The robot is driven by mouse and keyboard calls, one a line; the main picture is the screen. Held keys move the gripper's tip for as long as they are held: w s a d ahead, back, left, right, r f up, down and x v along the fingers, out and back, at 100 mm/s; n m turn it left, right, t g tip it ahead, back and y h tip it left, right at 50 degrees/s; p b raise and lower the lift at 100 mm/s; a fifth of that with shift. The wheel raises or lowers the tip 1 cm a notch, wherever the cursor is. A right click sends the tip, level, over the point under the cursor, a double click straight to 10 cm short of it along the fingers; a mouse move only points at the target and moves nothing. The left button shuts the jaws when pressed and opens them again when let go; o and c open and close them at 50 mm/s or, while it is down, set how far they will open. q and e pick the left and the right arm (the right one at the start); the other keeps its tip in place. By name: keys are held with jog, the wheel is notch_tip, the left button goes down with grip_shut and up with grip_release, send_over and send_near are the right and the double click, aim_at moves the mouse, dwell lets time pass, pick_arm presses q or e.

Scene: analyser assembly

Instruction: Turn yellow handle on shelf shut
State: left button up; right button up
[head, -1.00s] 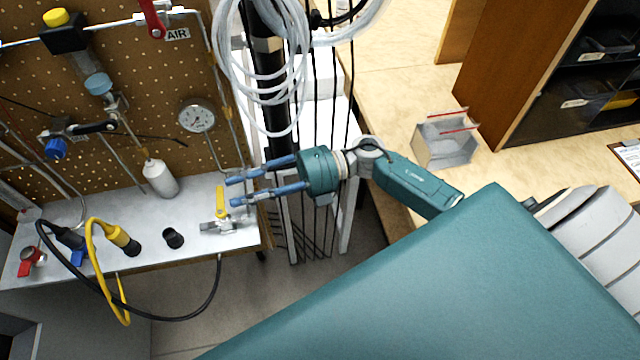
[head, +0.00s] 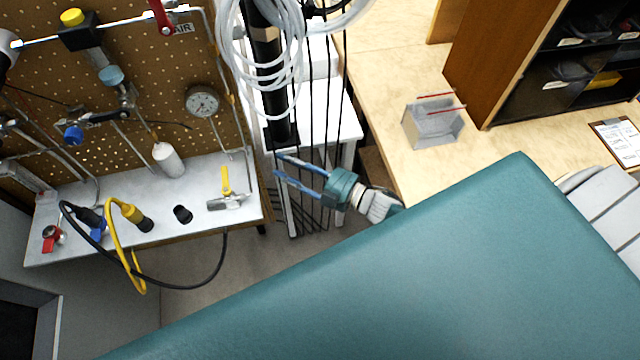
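The yellow handle (head: 226,180) sits on a small metal valve (head: 228,202) near the right end of the grey shelf (head: 205,172). The handle points up and back in the picture, across the valve's body, which lies roughly left to right. My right gripper (head: 277,164) is to the right of the shelf, in front of the black rods. Its two blue fingers are apart with nothing between them. They point left, and a clear gap separates them from the handle. My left gripper does not show.
A yellow cable (head: 110,235) and a black cable hang over the shelf's front left. A small black cap (head: 183,214) stands left of the valve. A pressure gauge (head: 202,101) is on the pegboard. Coiled white tubing (head: 262,60) hangs above my gripper.

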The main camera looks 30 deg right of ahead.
jog(key=s+d+f+m+g+h+p, duration=0.2)
jog(key=s+f+m+h, duration=0.4)
jog(key=f, duration=0.8)
jog(key=shift+s+d+m+p, duration=0.7)
jog(key=shift+s+d+m, duration=0.2)
jog(key=shift+s+d, duration=0.15)
jog(key=s+d+f+m+g+h, duration=0.25)
jog(key=s+f+g, duration=0.25)
jog(key=s+f, duration=0.9)
jog(key=s+f+g, duration=0.3)
jog(key=s+f, duration=0.1)
jog(key=s, duration=0.7)
jog(key=s+d+f+g+h, duration=0.1)
jog(key=s+f+g, duration=0.2)
jog(key=s, duration=0.9)
jog(key=shift+s+f+g, duration=0.15)
jog(key=shift+f+g, duration=0.15)
jog(key=shift+f, duration=0.1)
jog(key=shift+c, duration=0.4)
